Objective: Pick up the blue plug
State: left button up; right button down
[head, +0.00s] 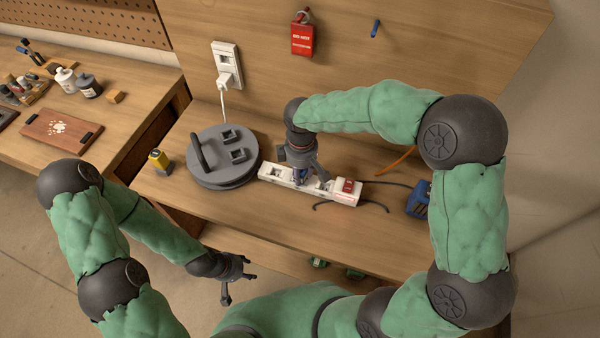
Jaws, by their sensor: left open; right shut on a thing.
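A white power strip (277,173) lies on the workbench, with a red switch (347,185) at its right end. My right gripper (303,180) points down at the middle of the strip. It is shut on a small blue thing (301,175), which looks like the blue plug. The fingers hide most of it, so I cannot tell whether it is in a socket or lifted clear. My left gripper (240,289) is open and empty, low in front of the bench edge.
A blue box (418,200) is at the right. A dark cable (390,183) and an orange cable (397,160) lie behind and right of the strip. A wall outlet (227,62) is behind.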

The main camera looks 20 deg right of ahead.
jog(key=shift+r, duration=0.15)
jog(key=shift+r, duration=0.65)
jog(key=s+a+r+p, duration=0.3)
jog(key=s+r+p, duration=0.2)
jog(key=s+r, duration=0.6)
jog(key=s, duration=0.2)
jog(key=shift+s+a+r, duration=0.2)
jog(key=shift+s, duration=0.15)
jog(key=shift+w, duration=0.1)
